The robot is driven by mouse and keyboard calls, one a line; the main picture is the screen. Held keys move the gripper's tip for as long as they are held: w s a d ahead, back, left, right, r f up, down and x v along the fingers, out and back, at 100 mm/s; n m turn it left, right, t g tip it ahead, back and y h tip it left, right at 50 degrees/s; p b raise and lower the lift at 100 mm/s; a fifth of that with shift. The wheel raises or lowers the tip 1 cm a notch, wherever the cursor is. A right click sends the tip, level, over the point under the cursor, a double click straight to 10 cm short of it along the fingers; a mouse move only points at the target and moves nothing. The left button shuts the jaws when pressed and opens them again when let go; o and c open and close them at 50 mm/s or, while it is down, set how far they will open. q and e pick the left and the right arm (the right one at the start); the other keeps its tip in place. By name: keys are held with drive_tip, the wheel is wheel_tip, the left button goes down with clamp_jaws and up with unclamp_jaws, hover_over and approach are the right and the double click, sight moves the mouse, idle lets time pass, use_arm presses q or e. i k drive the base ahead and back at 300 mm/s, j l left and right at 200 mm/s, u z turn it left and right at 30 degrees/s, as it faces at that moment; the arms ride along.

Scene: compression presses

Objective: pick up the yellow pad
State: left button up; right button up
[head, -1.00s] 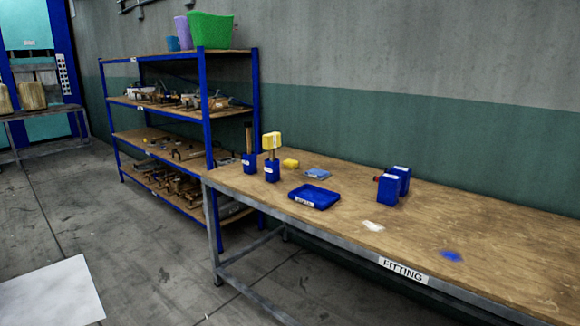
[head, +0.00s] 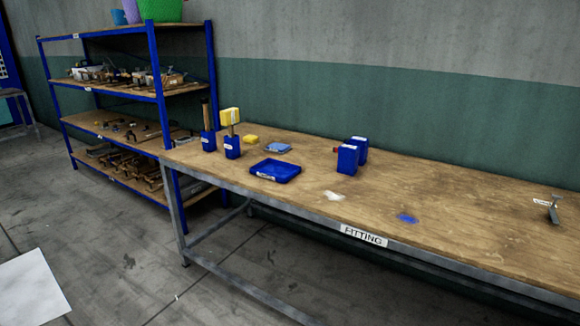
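A small yellow pad (head: 250,139) lies on the wooden top of the fitting table (head: 430,197), near its left back part. Just left of it a larger yellow block (head: 230,115) tops an upright handle in a blue holder (head: 232,147). A flat light-blue piece (head: 278,148) lies right of the pad, apart from it. Neither of my grippers shows in the head view.
A blue tray (head: 275,171) sits in front of the pad. Blue blocks (head: 348,158), a white patch (head: 333,196) and a blue patch (head: 407,218) are further right. A loaded blue-framed shelf (head: 157,83) stands left of the table.

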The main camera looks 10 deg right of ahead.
sight(251, 140)
drive_tip(key=i+j+z, duration=0.1)
drive_tip(key=i+j, duration=0.35)
drive_tip(key=i, duration=0.15)
drive_tip(key=i+j, duration=0.45)
drive_tip(key=i+z, duration=0.05)
drive_tip(key=i, duration=0.05)
